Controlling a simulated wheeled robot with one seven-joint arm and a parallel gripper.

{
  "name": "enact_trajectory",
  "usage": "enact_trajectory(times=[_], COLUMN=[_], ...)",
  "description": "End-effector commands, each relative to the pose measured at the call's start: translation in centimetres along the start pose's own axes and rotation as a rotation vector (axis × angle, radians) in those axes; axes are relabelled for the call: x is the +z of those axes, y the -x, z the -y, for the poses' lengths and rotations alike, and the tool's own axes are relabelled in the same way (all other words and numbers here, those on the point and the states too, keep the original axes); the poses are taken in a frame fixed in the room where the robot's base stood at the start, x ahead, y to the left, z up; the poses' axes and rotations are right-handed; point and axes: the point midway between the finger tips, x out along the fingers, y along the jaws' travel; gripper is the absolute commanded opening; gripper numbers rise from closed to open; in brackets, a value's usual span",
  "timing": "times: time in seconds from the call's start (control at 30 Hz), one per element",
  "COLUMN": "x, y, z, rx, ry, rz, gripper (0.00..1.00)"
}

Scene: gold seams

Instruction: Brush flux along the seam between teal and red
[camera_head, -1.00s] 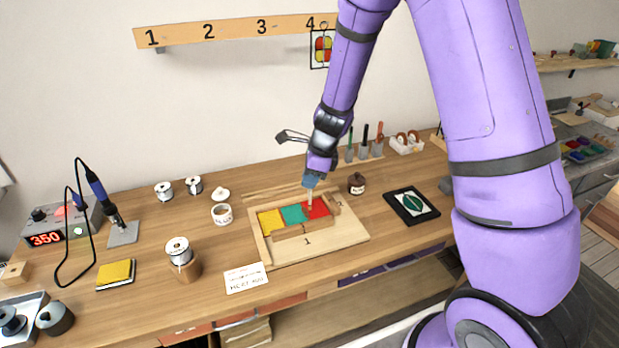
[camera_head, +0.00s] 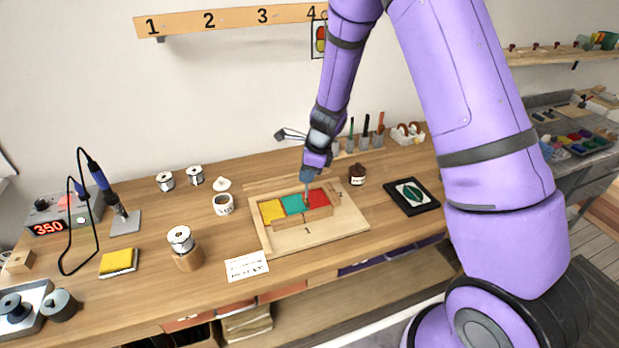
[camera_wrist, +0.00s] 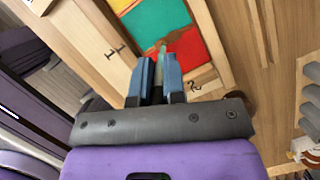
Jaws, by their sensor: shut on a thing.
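The teal panel (camera_head: 292,204) lies between the yellow panel (camera_head: 271,210) and the red panel (camera_head: 319,198) in a wooden frame on the workbench. The teal panel (camera_wrist: 156,20) and red panel (camera_wrist: 189,48) meet along a slanting seam in the wrist view. My gripper (camera_head: 308,178) is above the frame, its blue fingers (camera_wrist: 155,82) shut on a slim brush (camera_wrist: 160,60). The brush points down, its pale tip at or very close to the teal-red seam. Whether it touches the glass is unclear. The fingers hide part of the brush.
The wooden board (camera_head: 345,237) carries the frame and printed numbers. A soldering iron (camera_head: 105,185) is far left. A black-framed leaf picture (camera_head: 412,195) lies right.

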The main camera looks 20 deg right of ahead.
Motion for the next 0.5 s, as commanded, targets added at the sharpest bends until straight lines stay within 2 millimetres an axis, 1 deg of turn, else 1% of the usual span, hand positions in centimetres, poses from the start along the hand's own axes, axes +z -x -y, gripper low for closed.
enact_trajectory(times=[0.3,0.5], x=[1.0,1.5], y=[-0.3,-0.5], z=[2.6,3.8], rx=[-0.001,0.0], ry=[0.002,0.0], rz=[-0.001,-0.001], gripper=[0.0,0.0])
